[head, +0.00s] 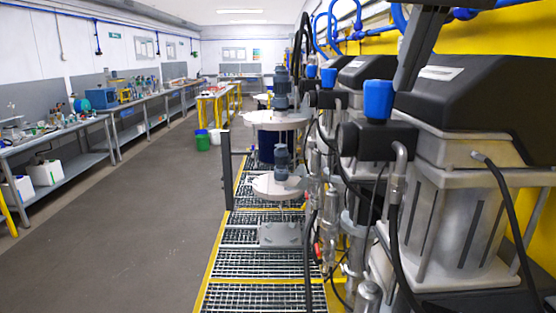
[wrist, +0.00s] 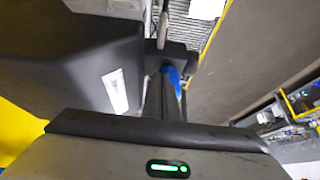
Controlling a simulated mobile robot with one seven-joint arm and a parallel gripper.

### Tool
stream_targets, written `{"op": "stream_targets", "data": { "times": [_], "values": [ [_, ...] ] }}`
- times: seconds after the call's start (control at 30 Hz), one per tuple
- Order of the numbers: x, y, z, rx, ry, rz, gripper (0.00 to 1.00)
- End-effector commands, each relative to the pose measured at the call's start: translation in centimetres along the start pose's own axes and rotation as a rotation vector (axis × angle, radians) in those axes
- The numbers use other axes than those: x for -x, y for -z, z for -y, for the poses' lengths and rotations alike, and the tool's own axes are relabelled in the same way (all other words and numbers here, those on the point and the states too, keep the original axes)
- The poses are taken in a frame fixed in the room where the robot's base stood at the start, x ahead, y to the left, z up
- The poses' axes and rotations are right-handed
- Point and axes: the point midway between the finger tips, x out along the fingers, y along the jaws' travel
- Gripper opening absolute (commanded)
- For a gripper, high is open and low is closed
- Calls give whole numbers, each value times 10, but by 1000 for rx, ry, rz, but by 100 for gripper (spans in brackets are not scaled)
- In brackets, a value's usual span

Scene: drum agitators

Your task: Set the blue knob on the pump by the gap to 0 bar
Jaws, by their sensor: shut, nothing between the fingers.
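The nearest pump has a black head (head: 470,105) and a blue knob (head: 378,98) on top of a black block at its left side. The same knob shows partly in the wrist view (wrist: 173,79), behind my fingers. My gripper (head: 403,84) comes down from the top of the head view, its fingertips just right of the knob. In the wrist view my gripper (wrist: 155,88) is shut and empty; I cannot tell whether it touches the knob. The knob's scale cannot be read. An open stretch of grating (head: 255,264) lies in the row in front of this pump.
Further pumps with blue knobs, such as this one (head: 328,78), stand behind. Drum agitators (head: 276,185) stand over the grating farther along. Black hoses (head: 510,200) hang around the nearest pump. The grey aisle (head: 160,220) is clear; benches (head: 100,125) line the left wall.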

Motion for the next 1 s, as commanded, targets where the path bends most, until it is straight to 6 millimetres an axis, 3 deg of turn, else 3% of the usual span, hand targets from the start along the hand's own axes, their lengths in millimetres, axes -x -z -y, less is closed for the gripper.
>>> {"op": "stream_targets", "data": {
  "times": [0.6,1.0],
  "values": [
    [51,28,0,0,0,-2,0],
    [55,30,8,6,1,-1,0]
  ]
}}
